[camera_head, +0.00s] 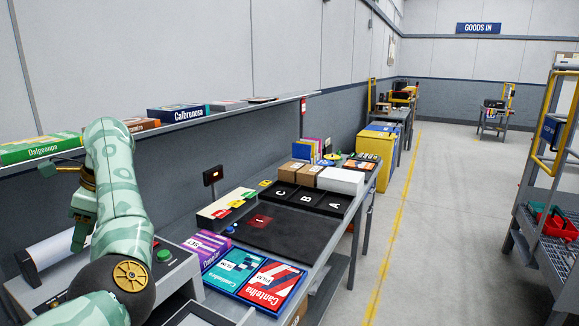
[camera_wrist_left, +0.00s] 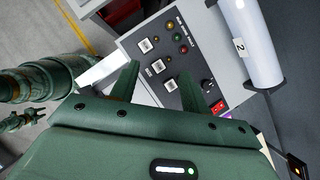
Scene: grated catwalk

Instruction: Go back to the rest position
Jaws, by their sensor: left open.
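My left arm (camera_head: 118,190) comes in at the lower left of the head view, bent with its upper part raised near the shelf. My left gripper (camera_head: 79,240) hangs down over the machine at the bench's near end. In the left wrist view its two fingers (camera_wrist_left: 158,88) stand apart, with nothing held between them. Beyond the fingers is a grey control panel (camera_wrist_left: 153,45) with square buttons, coloured lamps and a red switch.
The bench carries books (camera_head: 272,286), a black mat (camera_head: 283,233), a lettered tray (camera_head: 335,207) and boxes (camera_head: 308,174). A wall shelf (camera_head: 240,113) with boxed titles runs above. A trolley (camera_head: 550,250) stands at the right. The aisle floor (camera_head: 440,220) is clear.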

